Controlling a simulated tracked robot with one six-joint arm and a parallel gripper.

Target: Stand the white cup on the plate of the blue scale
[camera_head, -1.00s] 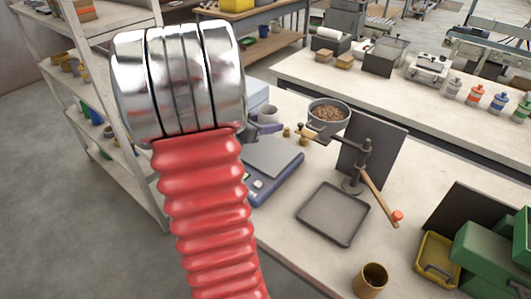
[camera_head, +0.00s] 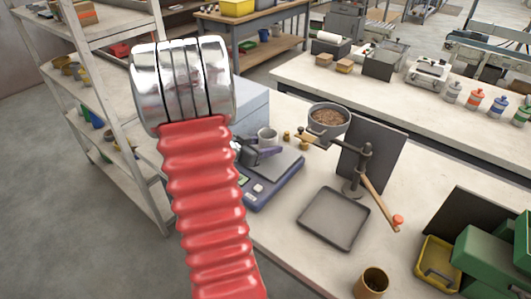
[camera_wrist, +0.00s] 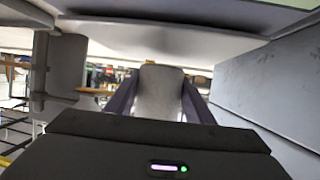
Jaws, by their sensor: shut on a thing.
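The white cup (camera_head: 267,136) is upright in the head view, over the far part of the blue scale (camera_head: 262,195) and its grey plate (camera_head: 284,166). My gripper (camera_head: 267,150) is shut on the cup, its purple finger showing at the cup's near side. I cannot tell whether the cup's base touches the plate; the gripper hides that spot. In the wrist view the cup (camera_wrist: 160,92) stands between the two purple fingers of my gripper (camera_wrist: 160,103). My red, ribbed arm covers part of the scale's left side in the head view.
A pale blue-grey box (camera_head: 250,103) stands behind the scale. Small brass weights (camera_head: 302,139) lie right of the cup. A pellet-filled pan (camera_head: 328,119) on a stand with a wooden lever (camera_head: 378,197) and a grey tray (camera_head: 334,215) are to the right.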

